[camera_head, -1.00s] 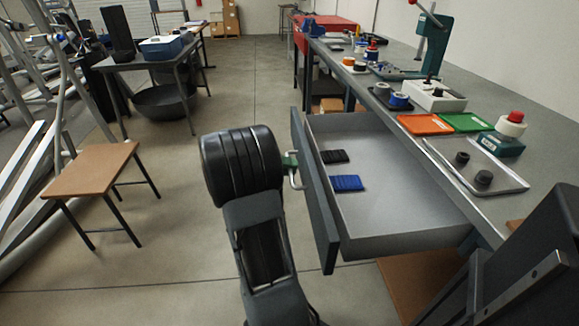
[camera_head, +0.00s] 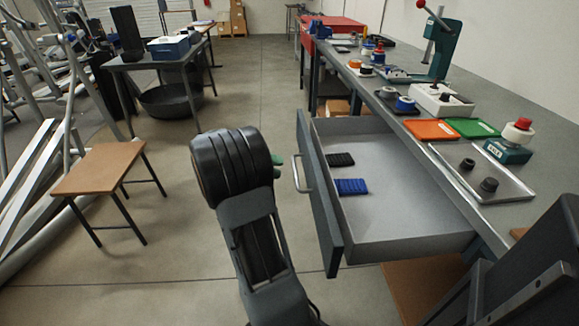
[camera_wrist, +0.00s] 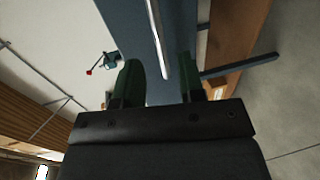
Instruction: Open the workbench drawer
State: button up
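The workbench drawer (camera_head: 400,248) stands pulled well out from under the bench top, its inside in view. Its dark front panel (camera_head: 318,190) carries a pale metal bar handle (camera_head: 300,174). A black item (camera_head: 340,159) and a blue item (camera_head: 351,186) lie inside. My gripper (camera_head: 279,167) is left of the handle with a small gap, mostly hidden behind my wrist. In the wrist view my gripper (camera_wrist: 158,68) has its two green fingers apart and empty, with the handle (camera_wrist: 158,35) beyond the tips, lined up with the gap between them.
The workbench top (camera_head: 465,205) holds a metal tray (camera_head: 510,186), an orange tray (camera_head: 431,131), a green tray (camera_head: 473,127) and a press (camera_head: 440,45). A small wooden stool (camera_head: 100,168) stands at left.

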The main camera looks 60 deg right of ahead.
jog(key=p+v, duration=0.1)
jog(key=v, duration=0.6)
jog(key=shift+w+a, duration=0.3)
jog(key=shift+r, duration=0.1)
jog(key=s+a+r+n+t+y+p, duration=0.3)
jog(key=a+r+t+p, duration=0.2)
jog(key=a+r+p, duration=0.3)
jog(key=s+a+r+n+t+y+p, duration=0.2)
jog(key=a+r+n+t+y+p, duration=0.25)
jog(key=a+r+p, duration=0.45)
jog(key=s+a+r+n+t+y+p, duration=0.25)
jog(key=a+r+t+p, duration=0.3)
jog(key=a+p, duration=0.35)
notch_tip(320, 180, up, 20)
jog(key=t+p, duration=0.2)
jog(key=p, duration=1.3)
jog(key=shift+s+a+t+p, duration=0.2)
jog(key=shift+s+t+p, duration=0.15)
jog(key=shift+t, duration=0.05)
